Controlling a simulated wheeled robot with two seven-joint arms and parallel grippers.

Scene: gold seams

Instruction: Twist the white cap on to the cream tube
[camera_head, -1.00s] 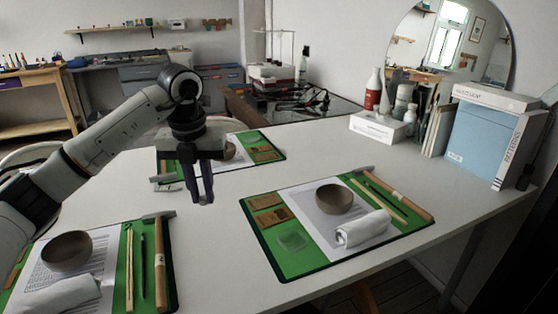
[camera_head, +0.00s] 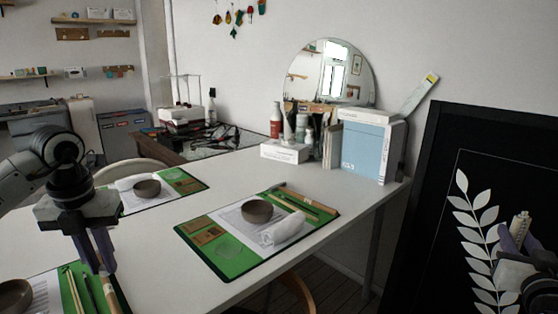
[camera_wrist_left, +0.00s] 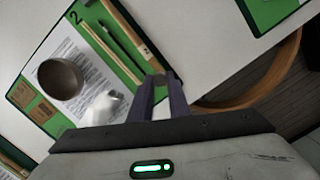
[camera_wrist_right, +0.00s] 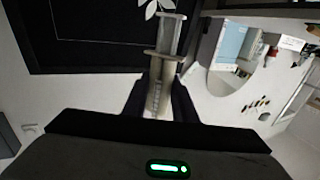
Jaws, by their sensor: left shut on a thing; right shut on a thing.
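The cream tube (camera_head: 520,228) stands tilted in my right gripper (camera_head: 512,243) at the far right of the head view. In the right wrist view the tube (camera_wrist_right: 166,62) rises from between the fingers (camera_wrist_right: 160,92), with a wider collar partway up. My left gripper (camera_head: 104,268) is at the lower left, fingers down, above the table. In the left wrist view its fingers (camera_wrist_left: 160,92) are shut around a small pale thing, which looks like the white cap (camera_wrist_left: 162,109); the fingers mostly hide it. The two grippers are far apart.
The white table (camera_head: 165,262) carries green mats (camera_head: 235,268) with bowls (camera_head: 257,211), a rolled white cloth (camera_head: 283,229) and tools. Books (camera_head: 366,150), bottles (camera_head: 276,122) and a mirror (camera_head: 330,72) are at the back. A black panel (camera_head: 440,160) stands behind my right gripper.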

